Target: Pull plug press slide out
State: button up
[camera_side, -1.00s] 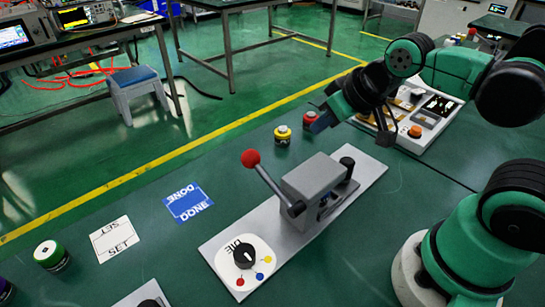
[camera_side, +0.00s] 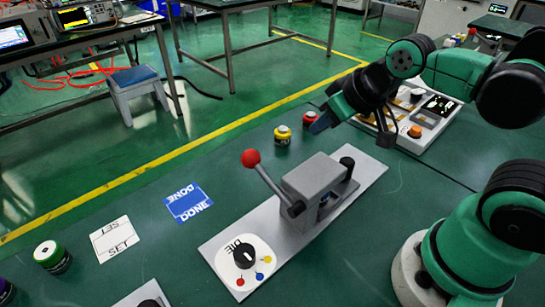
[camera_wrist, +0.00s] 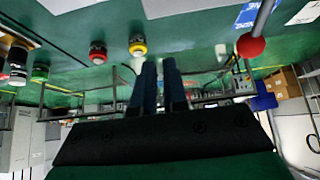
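The press is a grey block (camera_side: 313,187) on a long pale base plate (camera_side: 222,233). Its lever ends in a red ball (camera_side: 251,158), tilted up to the left; the ball also shows in the wrist view (camera_wrist: 250,45). A slide with a black knob (camera_side: 347,163) sits at the right side of the block. Part of the slide is hidden by the block, and I cannot make out a plug clearly. My gripper (camera_side: 318,125) is in the air beyond the press, near the red-topped pot. In the wrist view its blue fingers (camera_wrist: 159,85) stand apart with a narrow, empty gap.
A dial plate marked DIE (camera_side: 229,268) is on the base's near end. A yellow pot (camera_side: 282,136) and red pot (camera_side: 311,118) stand behind the press. Blue DONE (camera_side: 188,203) and white SET (camera_side: 115,240) cards lie left. A control panel (camera_side: 425,135) is behind right.

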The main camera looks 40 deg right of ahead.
jog(key=o, duration=0.7)
jog(key=shift+r, duration=0.5)
jog(key=shift+o, duration=0.5)
notch_tip(320, 180, up, 4)
jog(key=shift+r, duration=0.15)
jog(key=m+g, duration=0.2)
jog(key=g, duration=0.5)
send_over(348, 160)
jog(key=shift+m, duration=0.3)
notch_tip(348, 160, down, 10)
jog(key=shift+f, duration=3.15)
grip_shut()
